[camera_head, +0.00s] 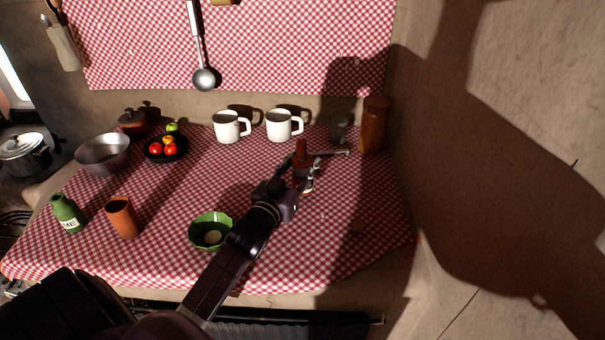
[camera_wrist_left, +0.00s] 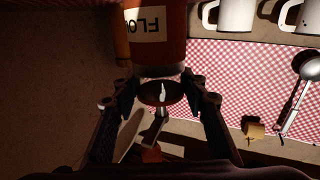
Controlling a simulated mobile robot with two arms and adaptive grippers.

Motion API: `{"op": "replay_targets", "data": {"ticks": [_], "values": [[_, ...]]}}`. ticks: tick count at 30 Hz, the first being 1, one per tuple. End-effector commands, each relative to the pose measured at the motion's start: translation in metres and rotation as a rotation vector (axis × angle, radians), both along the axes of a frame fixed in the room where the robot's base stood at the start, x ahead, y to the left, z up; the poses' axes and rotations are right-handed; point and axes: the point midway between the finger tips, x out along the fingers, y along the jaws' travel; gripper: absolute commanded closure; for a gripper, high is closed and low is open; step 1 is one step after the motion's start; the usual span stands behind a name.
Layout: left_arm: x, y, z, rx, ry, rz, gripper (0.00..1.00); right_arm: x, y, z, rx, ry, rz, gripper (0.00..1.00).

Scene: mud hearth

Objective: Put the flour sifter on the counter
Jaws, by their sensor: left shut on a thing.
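The flour sifter (camera_head: 302,162) is a small reddish-brown can with a narrower top, at the back right of the checked counter (camera_head: 285,245). In the left wrist view the sifter (camera_wrist_left: 158,48) shows upside down, with part of a pale "FLO" label and a dark round part between the fingers. My left gripper (camera_head: 306,180) is shut on it; its fingers (camera_wrist_left: 160,98) flank it in the wrist view. The fingers and arm hide part of the sifter. I cannot tell whether its base touches the cloth. My right gripper is not in view.
Two white mugs (camera_head: 227,127) stand behind to the left, and a brown canister (camera_head: 374,128) to the right by the wall. A green bowl (camera_head: 203,240), clay cup (camera_head: 123,218), green bottle (camera_head: 68,215) and fruit bowl (camera_head: 165,150) are further left. The front right cloth is clear.

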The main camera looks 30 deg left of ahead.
Motion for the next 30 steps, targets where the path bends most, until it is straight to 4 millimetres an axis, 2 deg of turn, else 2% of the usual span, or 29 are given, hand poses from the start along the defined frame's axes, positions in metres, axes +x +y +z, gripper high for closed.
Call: {"op": "replay_targets", "data": {"ticks": [1, 3, 6, 18, 19, 21, 23, 30], "values": [[0.000, 0.000, -0.011, -0.002, 0.003, 0.001, 0.87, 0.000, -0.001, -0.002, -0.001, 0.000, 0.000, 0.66], [0.000, 0.000, -0.021, -0.002, 0.002, 0.001, 0.87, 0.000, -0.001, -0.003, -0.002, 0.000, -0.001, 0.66], [0.000, 0.000, -0.029, -0.001, 0.000, 0.000, 0.87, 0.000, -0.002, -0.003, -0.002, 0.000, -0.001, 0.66], [0.000, 0.000, -0.034, -0.001, 0.000, 0.000, 0.87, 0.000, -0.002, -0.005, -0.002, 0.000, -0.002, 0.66], [0.000, 0.000, -0.033, -0.001, 0.001, 0.000, 0.57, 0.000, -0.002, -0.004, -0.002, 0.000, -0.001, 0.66], [0.000, 0.000, -0.033, -0.001, 0.001, 0.000, 0.49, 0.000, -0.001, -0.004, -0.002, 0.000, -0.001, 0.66], [0.000, 0.000, -0.033, -0.001, 0.001, 0.000, 0.43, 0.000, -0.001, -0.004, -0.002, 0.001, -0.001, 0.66], [0.000, 0.000, -0.033, -0.001, 0.001, 0.000, 0.43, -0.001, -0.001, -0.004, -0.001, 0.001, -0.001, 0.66]]}}
